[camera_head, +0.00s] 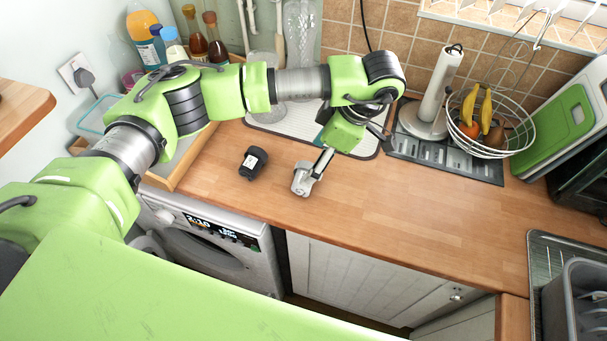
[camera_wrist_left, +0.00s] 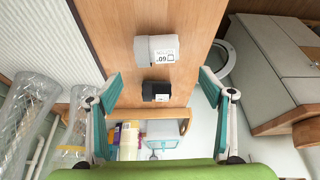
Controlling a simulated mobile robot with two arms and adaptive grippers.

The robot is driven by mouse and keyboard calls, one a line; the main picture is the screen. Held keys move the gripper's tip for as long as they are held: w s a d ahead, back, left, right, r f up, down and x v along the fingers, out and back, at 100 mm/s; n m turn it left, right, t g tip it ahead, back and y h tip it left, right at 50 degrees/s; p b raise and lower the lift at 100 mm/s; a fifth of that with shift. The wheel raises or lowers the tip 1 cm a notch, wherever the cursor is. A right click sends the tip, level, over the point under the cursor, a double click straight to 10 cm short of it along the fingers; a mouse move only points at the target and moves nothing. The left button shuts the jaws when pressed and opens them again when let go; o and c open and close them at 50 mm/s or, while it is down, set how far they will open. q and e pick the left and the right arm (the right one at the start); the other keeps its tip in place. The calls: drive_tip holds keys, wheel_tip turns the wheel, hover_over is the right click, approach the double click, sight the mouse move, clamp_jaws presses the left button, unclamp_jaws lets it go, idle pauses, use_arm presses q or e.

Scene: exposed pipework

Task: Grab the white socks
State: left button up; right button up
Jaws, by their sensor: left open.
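The white socks (camera_head: 303,181) are a pale grey-white rolled bundle lying on the wooden counter, just below my left gripper (camera_head: 323,163) in the head view. In the left wrist view the white socks (camera_wrist_left: 157,49) show a paper label and sit beyond the fingertips. My left gripper (camera_wrist_left: 160,76) is open, its two teal-padded fingers wide apart with nothing held between them. A black rolled bundle (camera_head: 253,163) with a white label lies to the left of the white socks; it also shows in the wrist view (camera_wrist_left: 156,91). My right gripper is not in view.
A wooden-edged tray (camera_head: 182,165) and bottles (camera_head: 145,38) stand at the left. A paper towel holder (camera_head: 436,95) and wire fruit basket (camera_head: 490,125) stand behind right. A sink with a dish rack (camera_head: 580,295) is at far right. The counter's middle right is clear.

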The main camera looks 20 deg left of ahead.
sight(304, 173)
use_arm(q)
drive_tip(key=x, duration=0.3)
drive_tip(key=shift+p, duration=0.35)
drive_tip(key=p+x, duration=0.2)
drive_tip(key=x, duration=0.1)
drive_tip(key=p+x, duration=0.1)
drive_tip(key=shift+w+f, duration=0.25)
drive_tip(key=shift+f, duration=0.15)
drive_tip(key=shift+a+f, duration=0.15)
drive_tip(key=shift+f, duration=0.25)
drive_tip(key=c, duration=1.2)
